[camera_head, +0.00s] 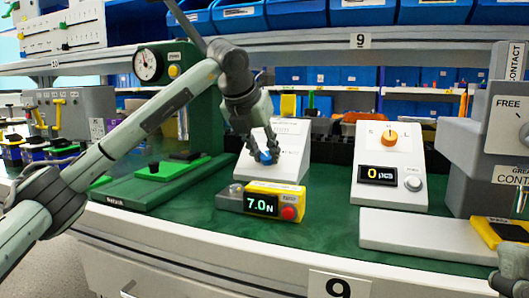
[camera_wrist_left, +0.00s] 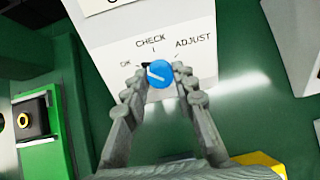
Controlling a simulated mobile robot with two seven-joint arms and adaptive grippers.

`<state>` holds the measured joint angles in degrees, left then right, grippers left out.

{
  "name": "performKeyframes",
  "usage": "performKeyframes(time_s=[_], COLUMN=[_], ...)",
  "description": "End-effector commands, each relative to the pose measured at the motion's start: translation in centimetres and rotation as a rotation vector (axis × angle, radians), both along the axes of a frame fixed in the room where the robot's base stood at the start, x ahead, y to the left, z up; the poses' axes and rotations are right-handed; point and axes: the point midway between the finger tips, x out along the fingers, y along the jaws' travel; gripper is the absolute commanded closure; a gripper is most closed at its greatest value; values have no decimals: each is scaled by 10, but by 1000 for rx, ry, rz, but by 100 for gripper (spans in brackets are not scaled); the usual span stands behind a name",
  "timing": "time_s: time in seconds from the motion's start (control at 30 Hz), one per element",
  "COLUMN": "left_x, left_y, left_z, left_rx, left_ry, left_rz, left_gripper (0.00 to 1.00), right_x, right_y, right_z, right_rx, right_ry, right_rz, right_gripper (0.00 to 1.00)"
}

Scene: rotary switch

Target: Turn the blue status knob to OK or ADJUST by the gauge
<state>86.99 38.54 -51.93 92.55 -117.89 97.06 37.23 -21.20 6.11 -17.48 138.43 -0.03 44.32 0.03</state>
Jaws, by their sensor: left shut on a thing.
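The blue status knob (camera_wrist_left: 160,74) sits on a white sloped panel (camera_wrist_left: 185,35) marked OK at left, CHECK at top and ADJUST at right. The knob's white line runs toward the upper left, roughly to the OK side. My left gripper (camera_wrist_left: 158,80) is shut on the knob, one finger on each side. In the head view, my left gripper (camera_head: 263,150) covers most of the knob (camera_head: 265,157). A yellow and grey gauge (camera_head: 261,203) in front of the panel reads 7.0 N. A green stand (camera_head: 190,110) carries a round dial gauge (camera_head: 148,65).
To the right stands a white panel with an orange knob (camera_head: 390,137) and a "0 pcs" display (camera_head: 379,174). A light flat slab (camera_head: 425,235) and a grey housing (camera_head: 470,160) lie further right. Blue bins (camera_head: 365,12) fill shelves behind. Part of my right arm shows at the lower right edge.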

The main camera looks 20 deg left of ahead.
Motion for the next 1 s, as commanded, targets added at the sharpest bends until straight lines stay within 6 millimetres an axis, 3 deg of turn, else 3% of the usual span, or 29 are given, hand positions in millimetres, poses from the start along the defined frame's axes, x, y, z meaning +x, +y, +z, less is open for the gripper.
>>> performKeyframes(time_s=[1.0], left_x=[0], left_y=[0], left_z=[-2], left_rx=[-69], left_ry=[5], left_rz=[83], left_gripper=[100], right_x=[-5], right_y=[-2], right_z=[-2], right_rx=[10], right_ry=[-29], right_rz=[-3], right_gripper=[60])
